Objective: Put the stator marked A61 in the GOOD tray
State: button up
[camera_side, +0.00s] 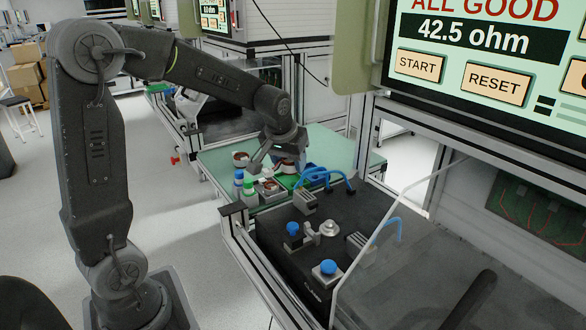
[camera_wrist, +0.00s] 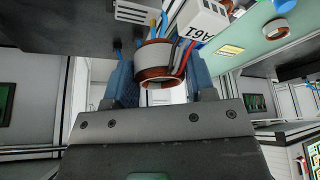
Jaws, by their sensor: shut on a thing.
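In the wrist view, my gripper (camera_wrist: 158,76) is shut on a stator (camera_wrist: 152,52), a grey ring with copper windings between the two blue fingers. A white tag (camera_wrist: 203,20) reading A61, seen upside down, hangs by it with red and dark wires. In the side view, my gripper (camera_side: 272,150) is over the green table with the stator (camera_side: 288,165) at its tip. A green patch, perhaps a tray (camera_side: 287,182), lies just below or beside it. I cannot read any tray label, nor tell whether the stator touches anything.
Another stator (camera_side: 241,158) sits on the green table (camera_side: 330,152) to the left, and one more (camera_side: 269,187) is in front. Two small bottles, blue-capped and green-capped (camera_side: 249,188), stand nearby. The black test fixture (camera_side: 300,268) with blue hoses is in front. The screen (camera_side: 475,45) reads ALL GOOD, 42.5 ohm.

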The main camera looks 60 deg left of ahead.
jog(key=w+a+f+m+h, duration=0.35)
jog(key=w+a+m, duration=0.25)
jog(key=w+a, duration=0.2)
jog(key=m+h, duration=0.2)
jog(key=m, duration=0.6)
send_over(297, 183)
jog(key=f, duration=0.4)
jog(key=s+a+f, duration=0.1)
jog(key=f, duration=0.1)
jog(key=shift+f, duration=0.3)
jog(key=shift+g, duration=0.3)
jog(key=shift+f, duration=2.4)
jog(key=shift+f, duration=0.4)
jog(key=shift+f, duration=0.65)
jog(key=shift+f, duration=0.35)
